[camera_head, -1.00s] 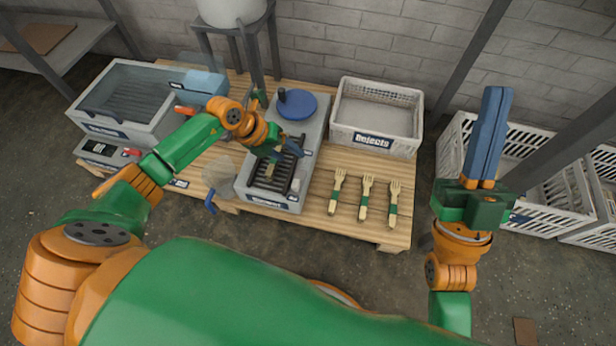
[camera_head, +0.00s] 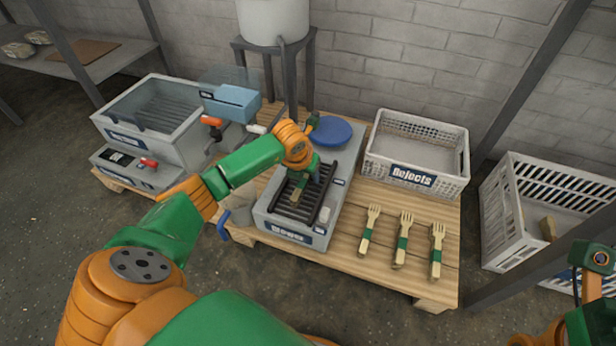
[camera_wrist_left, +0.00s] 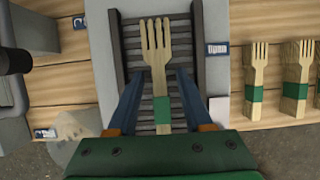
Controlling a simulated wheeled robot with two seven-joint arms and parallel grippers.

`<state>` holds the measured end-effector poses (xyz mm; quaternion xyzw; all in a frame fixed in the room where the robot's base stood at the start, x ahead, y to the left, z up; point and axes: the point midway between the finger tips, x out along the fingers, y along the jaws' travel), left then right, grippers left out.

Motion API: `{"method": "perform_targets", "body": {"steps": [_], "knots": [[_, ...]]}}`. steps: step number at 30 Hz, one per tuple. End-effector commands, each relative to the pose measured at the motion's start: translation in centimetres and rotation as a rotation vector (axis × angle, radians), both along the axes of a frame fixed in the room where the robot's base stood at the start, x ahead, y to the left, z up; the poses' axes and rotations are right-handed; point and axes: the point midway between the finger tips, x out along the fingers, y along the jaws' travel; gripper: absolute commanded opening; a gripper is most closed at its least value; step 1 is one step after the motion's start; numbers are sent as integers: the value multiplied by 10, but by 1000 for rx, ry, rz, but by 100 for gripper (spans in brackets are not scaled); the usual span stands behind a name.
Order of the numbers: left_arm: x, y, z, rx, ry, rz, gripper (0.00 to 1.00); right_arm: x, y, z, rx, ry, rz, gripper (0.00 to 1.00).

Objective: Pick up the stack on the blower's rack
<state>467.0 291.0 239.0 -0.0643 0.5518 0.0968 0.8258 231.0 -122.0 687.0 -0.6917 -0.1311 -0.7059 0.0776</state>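The stack is wooden forks with a green band. It lies on the dark slatted rack (camera_head: 285,207) of the blower (camera_head: 293,236). My left gripper (camera_head: 306,186) is low over the rack. In the wrist view its blue fingers (camera_wrist_left: 160,76) are open, one on each side of the stack, with a gap on both sides. In the head view my gripper hides part of the stack (camera_head: 296,196). Of my right arm only a part shows at the lower right edge; its fingers are not visible.
Several banded fork stacks (camera_head: 402,238) lie on the wooden table (camera_head: 345,262) right of the blower. A Rejects crate (camera_head: 414,176) stands behind them. A blue round lid (camera_head: 331,131) sits behind the rack. A grey machine (camera_head: 150,130) with a blue block stands left.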

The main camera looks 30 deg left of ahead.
Motion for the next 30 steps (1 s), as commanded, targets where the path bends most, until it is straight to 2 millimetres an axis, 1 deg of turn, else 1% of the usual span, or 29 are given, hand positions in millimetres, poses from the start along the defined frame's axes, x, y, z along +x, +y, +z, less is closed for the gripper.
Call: {"method": "perform_targets", "body": {"steps": [1,2,3,5,15,18,20,22,24,26,30], "knots": [[0,0,0,0,0,0,34,0,0,0,0,1,0,0],[0,0,0,0,0,0,26,0,0,0,0,1,0,0],[0,0,0,0,0,0,15,0,0,0,0,1,0,0],[0,0,0,0,0,0,0,0,0,0,0,1,0,0],[0,0,1,0,0,0,0,0,0,1,-1,0,0,0],[0,0,6,0,0,0,0,-1,0,4,1,-1,1,0],[0,0,13,0,-1,0,0,5,-1,-1,2,41,1,0],[0,0,25,0,-2,0,0,7,-1,-1,4,74,3,0],[0,-1,47,1,-3,-2,0,11,-1,3,-3,131,0,0],[-9,-14,64,1,-2,-6,0,15,2,11,-22,184,-9,0],[-27,-42,102,-1,-2,-8,0,23,8,20,-64,307,-25,0]]}}
